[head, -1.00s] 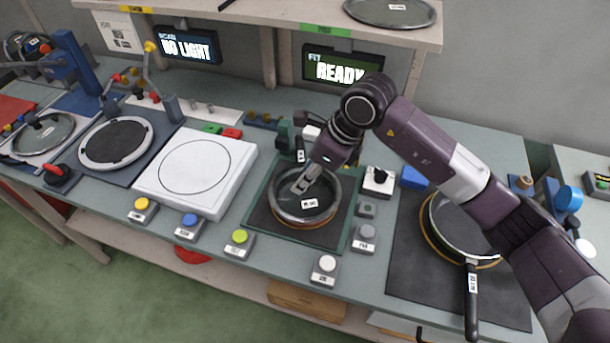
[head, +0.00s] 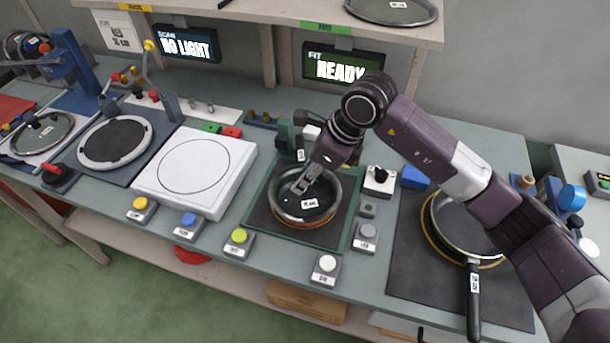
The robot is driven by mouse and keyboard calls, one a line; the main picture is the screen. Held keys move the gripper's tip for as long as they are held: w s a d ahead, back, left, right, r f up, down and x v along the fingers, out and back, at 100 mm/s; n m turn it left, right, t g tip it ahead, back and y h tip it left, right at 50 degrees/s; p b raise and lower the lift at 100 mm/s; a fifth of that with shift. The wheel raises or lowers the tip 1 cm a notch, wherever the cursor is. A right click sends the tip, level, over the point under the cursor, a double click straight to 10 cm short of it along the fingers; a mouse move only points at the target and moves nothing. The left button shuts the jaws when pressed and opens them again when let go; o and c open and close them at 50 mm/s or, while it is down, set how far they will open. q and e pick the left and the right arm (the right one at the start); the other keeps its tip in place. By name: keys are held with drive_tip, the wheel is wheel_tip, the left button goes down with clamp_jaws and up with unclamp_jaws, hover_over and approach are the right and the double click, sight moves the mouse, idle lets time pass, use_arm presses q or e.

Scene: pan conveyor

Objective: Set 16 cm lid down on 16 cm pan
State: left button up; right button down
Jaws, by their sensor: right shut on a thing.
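The 16 cm pan (head: 300,218) sits on the dark mat of the green-framed fit station, its copper-coloured base edge showing. A dark round lid (head: 318,208) with a white label lies within the pan's rim. Whether it rests fully on the pan I cannot tell. My right gripper (head: 301,187) reaches down over the lid's upper left part and is shut on the lid; its fingers hide the knob. My left gripper is not in view.
A larger pan (head: 462,222) stands on a dark mat at right, handle toward the front. A white square plate (head: 197,168) lies left. Push buttons (head: 239,238) line the front edge. The FIT screen (head: 342,68) reads READY. Another lid (head: 390,10) lies on the shelf.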

drive_tip(key=shift+f+b, duration=0.3)
drive_tip(key=shift+b, duration=0.5)
idle(0.7)
idle(0.3)
drive_tip(key=c, duration=1.5)
unclamp_jaws()
drive_tip(key=shift+o, duration=0.2)
